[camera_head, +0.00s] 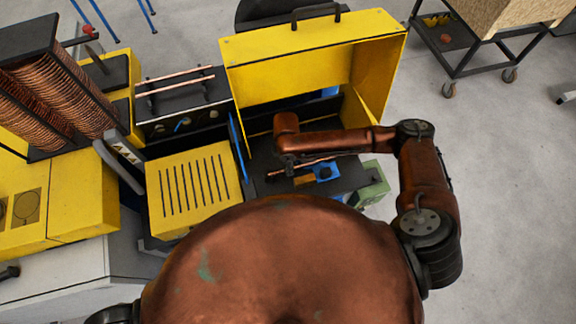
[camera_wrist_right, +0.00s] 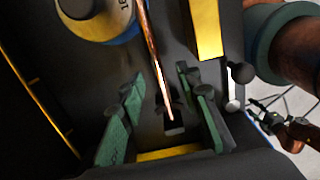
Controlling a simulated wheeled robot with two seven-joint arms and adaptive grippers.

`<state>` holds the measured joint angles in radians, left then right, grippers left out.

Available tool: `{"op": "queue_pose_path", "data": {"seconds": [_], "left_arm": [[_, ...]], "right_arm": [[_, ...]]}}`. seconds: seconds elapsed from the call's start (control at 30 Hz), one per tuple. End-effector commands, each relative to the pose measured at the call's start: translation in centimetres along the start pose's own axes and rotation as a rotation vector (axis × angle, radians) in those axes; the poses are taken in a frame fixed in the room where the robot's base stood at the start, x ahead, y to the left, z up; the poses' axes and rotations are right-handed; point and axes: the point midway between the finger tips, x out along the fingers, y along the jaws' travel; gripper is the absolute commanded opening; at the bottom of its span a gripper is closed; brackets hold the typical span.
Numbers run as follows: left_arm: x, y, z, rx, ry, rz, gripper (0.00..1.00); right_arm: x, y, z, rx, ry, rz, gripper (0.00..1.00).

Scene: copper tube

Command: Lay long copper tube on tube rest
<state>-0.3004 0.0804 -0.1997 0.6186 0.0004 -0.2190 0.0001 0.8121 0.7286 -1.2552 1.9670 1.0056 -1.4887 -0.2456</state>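A copper tube (camera_wrist_right: 152,50) runs down from the top of the right wrist view, its near end between the green fingers of my right gripper (camera_wrist_right: 163,105). The fingers stand apart with a gap on each side of the tube. In the head view the tube (camera_head: 316,161) shows as a thin line below my right forearm, over the dark work surface; this gripper is hidden there by my arm. Two other copper tubes (camera_head: 180,73) lie across the posts of a black stand (camera_head: 185,101) at the left, which looks like the tube rest. My left gripper is out of view.
A yellow hood (camera_head: 300,67) stands behind my right arm. A blue tool (camera_head: 327,173) and a green block (camera_head: 374,184) sit near the tube. A slotted yellow box (camera_head: 193,181) and copper coils (camera_head: 62,95) are at the left.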

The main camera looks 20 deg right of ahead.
Motion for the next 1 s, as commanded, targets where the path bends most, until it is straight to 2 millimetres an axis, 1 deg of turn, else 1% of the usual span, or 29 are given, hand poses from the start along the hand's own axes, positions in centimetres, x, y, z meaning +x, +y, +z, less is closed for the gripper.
{"op": "queue_pose_path", "data": {"seconds": [0.3, 0.4, 0.5, 0.6, 0.7, 1.0], "left_arm": [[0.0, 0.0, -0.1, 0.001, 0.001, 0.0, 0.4], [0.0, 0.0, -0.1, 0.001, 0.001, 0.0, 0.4], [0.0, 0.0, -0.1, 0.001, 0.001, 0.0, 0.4], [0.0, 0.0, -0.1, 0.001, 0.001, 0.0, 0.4], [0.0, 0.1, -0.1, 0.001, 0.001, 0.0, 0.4], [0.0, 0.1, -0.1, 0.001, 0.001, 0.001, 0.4]], "right_arm": [[-6.4, 0.1, 0.0, -0.002, 0.001, 0.004, 0.31], [-8.3, 0.1, 0.0, -0.002, 0.0, 0.004, 0.31], [-9.7, 0.1, 0.0, 0.0, 0.001, 0.003, 0.31], [-10.6, 0.1, 0.0, -0.001, 0.0, 0.002, 0.31], [-11.0, 0.0, 0.0, -0.001, 0.0, 0.0, 0.31], [-11.1, 0.0, 0.0, -0.001, 0.0, 0.0, 0.31]]}}
